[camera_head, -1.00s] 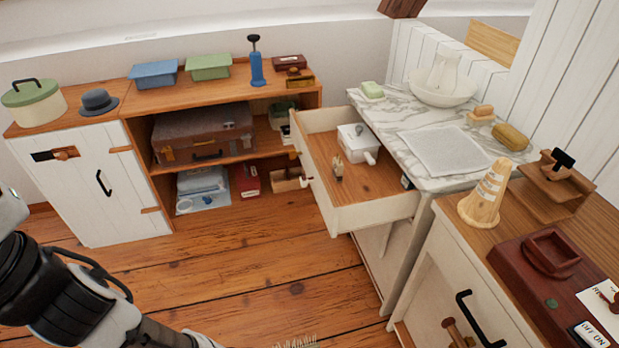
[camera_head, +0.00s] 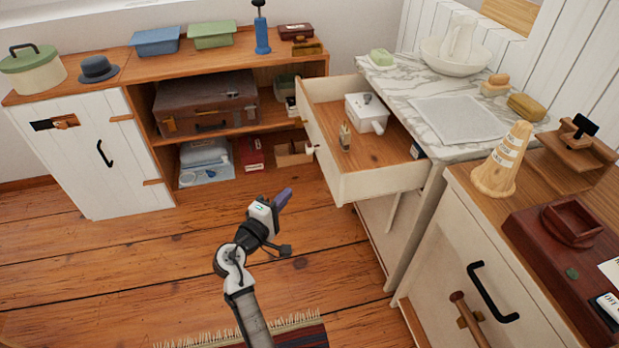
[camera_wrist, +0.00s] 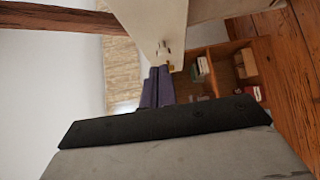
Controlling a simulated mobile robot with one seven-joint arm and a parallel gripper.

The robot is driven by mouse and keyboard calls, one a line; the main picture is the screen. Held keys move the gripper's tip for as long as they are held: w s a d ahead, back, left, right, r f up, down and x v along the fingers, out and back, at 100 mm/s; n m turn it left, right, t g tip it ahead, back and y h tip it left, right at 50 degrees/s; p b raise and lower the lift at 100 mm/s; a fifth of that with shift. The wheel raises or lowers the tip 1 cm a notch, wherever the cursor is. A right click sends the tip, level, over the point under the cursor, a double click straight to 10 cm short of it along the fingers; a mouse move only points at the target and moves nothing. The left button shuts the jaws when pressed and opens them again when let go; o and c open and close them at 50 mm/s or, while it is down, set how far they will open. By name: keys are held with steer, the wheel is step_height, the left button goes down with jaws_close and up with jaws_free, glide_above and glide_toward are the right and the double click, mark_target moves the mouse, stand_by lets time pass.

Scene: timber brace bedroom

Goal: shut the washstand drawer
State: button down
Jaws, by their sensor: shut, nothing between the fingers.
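The washstand drawer (camera_head: 385,187) is pulled out to the left from under the marble-topped washstand (camera_head: 402,88). Its front panel has a small pale knob (camera_head: 309,151). Inside it lie a white lidded box with a handle (camera_head: 366,113) and a small upright item (camera_head: 345,136). My gripper (camera_head: 285,198) is shut and empty, in front of the drawer and to its lower left in the head view, apart from it. In the wrist view my dark fingers (camera_wrist: 157,88) point toward a pale panel (camera_wrist: 155,25) that seems to be the drawer.
A wooden shelf unit (camera_head: 140,100) with a brown suitcase (camera_head: 205,103) stands behind at the left. A striped rug (camera_head: 300,338) lies at the bottom. Floor between is clear.

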steer(key=p+x, duration=0.1)
steer(key=x, duration=0.3)
steer(key=d+x, duration=0.1)
steer(key=x, duration=0.3)
steer(key=s+p+x, duration=0.1)
steer(key=x, duration=0.3)
steer(key=shift+d+r+p, duration=0.15)
steer(key=shift+d+p, duration=0.15)
steer(key=shift+d, duration=0.55)
steer(key=shift+w, duration=0.1)
steer(key=w+d, duration=0.2)
steer(key=d, duration=0.5)
steer(key=w+d+p, duration=0.1)
steer(key=w+d, duration=0.1)
steer(key=d, duration=0.6)
steer(key=w+d+p, duration=0.1)
steer(key=w+d, duration=0.1)
steer(key=d, duration=0.6)
steer(key=shift+d, duration=0.15)
steer(key=shift+w+d, duration=0.1)
steer(key=shift+d, duration=0.15)
